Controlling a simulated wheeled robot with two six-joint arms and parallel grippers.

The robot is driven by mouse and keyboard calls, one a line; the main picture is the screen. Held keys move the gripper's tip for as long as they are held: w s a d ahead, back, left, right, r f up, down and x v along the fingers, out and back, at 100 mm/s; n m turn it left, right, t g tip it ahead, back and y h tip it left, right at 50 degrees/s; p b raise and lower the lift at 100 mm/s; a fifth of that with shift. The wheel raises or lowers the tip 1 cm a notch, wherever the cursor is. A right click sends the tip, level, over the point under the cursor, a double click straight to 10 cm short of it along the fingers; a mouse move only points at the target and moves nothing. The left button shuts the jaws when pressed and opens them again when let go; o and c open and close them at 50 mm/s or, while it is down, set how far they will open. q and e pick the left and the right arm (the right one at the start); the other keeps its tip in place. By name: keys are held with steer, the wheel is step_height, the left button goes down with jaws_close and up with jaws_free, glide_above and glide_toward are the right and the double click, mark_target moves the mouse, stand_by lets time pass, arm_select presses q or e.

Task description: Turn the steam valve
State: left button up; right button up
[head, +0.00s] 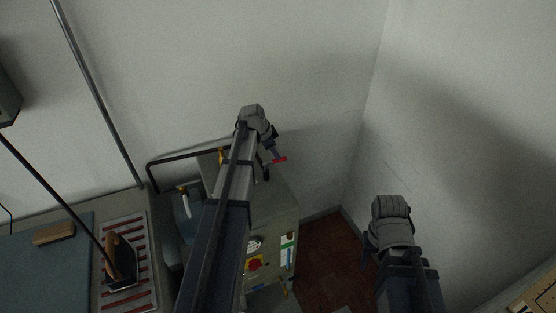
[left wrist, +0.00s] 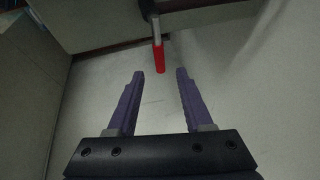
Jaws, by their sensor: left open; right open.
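The steam valve's red lever handle (head: 279,160) sticks out above the grey steam cabinet (head: 284,203). In the left wrist view the red grip (left wrist: 159,58) hangs on a pale stem, just beyond the fingertips and roughly centred between them. My left gripper (head: 267,167) is open and empty beside the lever. Its two dark fingers (left wrist: 160,73) stand apart, with no clear contact on the red grip. The valve body is mostly hidden behind my left arm in the head view. My right gripper (head: 372,246) is open, off to the right and apart from the valve; its fingertips are hard to make out.
An iron (head: 121,262) rests on a red-striped stand (head: 142,245) at the left, beside a blue-grey pressing board (head: 55,270). A dark bent pipe (head: 185,155) runs behind the cabinet. White walls close the back and right. The floor right of the cabinet is clear.

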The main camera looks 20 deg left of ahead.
arm_select(q)
steer(key=b+x, duration=0.4)
steer(key=x, duration=0.1)
steer(key=shift+f, duration=0.3)
steer(key=shift+c, duration=0.3)
jaws_close()
stand_by(0.8)
